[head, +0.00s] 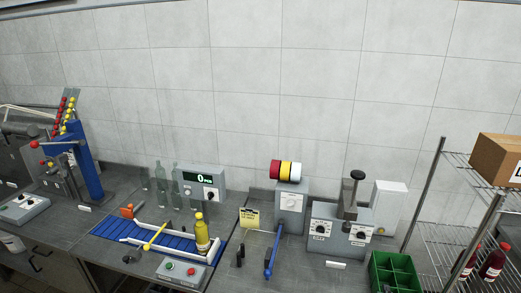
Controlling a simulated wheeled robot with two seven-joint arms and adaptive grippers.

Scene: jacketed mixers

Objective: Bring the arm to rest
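Neither my left nor my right gripper shows in the head view, and no part of my arms can be made out. The grey worktop (225,272) runs across the lower part of the view. A yellow bottle (202,235) stands upright on the blue conveyor (125,229), beside a yellow bar. A box with a display reading 0 (204,180) stands behind it.
A blue-framed machine (86,165) stands at the left. Grey control boxes (340,232) stand right of the middle, with a blue lever (271,257) in front. A green crate (380,272) is at the lower right. A wire shelf (460,235) bears a cardboard box (497,158) and red bottles (492,262).

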